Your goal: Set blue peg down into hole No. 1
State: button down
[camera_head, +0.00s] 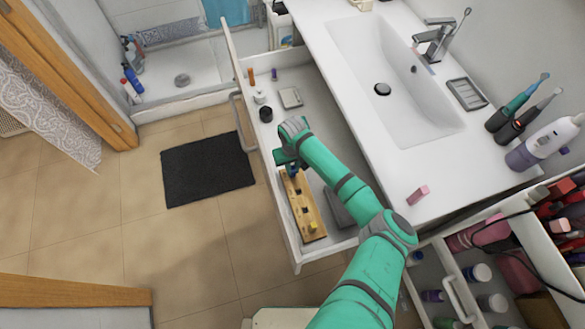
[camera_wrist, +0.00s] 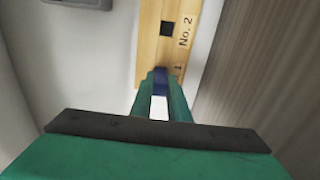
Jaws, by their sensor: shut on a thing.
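The wooden board (camera_head: 318,235) lies in the open drawer, and its upper end is under my gripper (camera_head: 290,167). In the wrist view, the board (camera_wrist: 148,45) shows a square dark hole (camera_wrist: 167,28) marked No. 2. A second label, partly covered by my fingers, sits beside the peg. My gripper (camera_wrist: 161,100) is shut on the blue peg (camera_wrist: 161,82), at the No. 1 end of the board. The blue peg also shows as a small patch in the head view (camera_head: 293,173). Hole No. 1 is hidden, and I cannot tell whether the peg's lower end is inside it.
A yellow block (camera_head: 313,226) is on the board's near part. The drawer also holds a grey case (camera_head: 290,97), a dark jar (camera_head: 265,114) and a dark flat item (camera_head: 338,207). The drawer's front wall (camera_head: 262,150) runs close to the board's left side.

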jog(key=c, duration=1.7)
grip_release()
jog(key=shift+f, duration=0.1)
jog(key=shift+d, duration=0.1)
jog(key=shift+r, duration=0.45)
notch_tip(320, 180, up, 12)
jog(key=shift+f, duration=0.25)
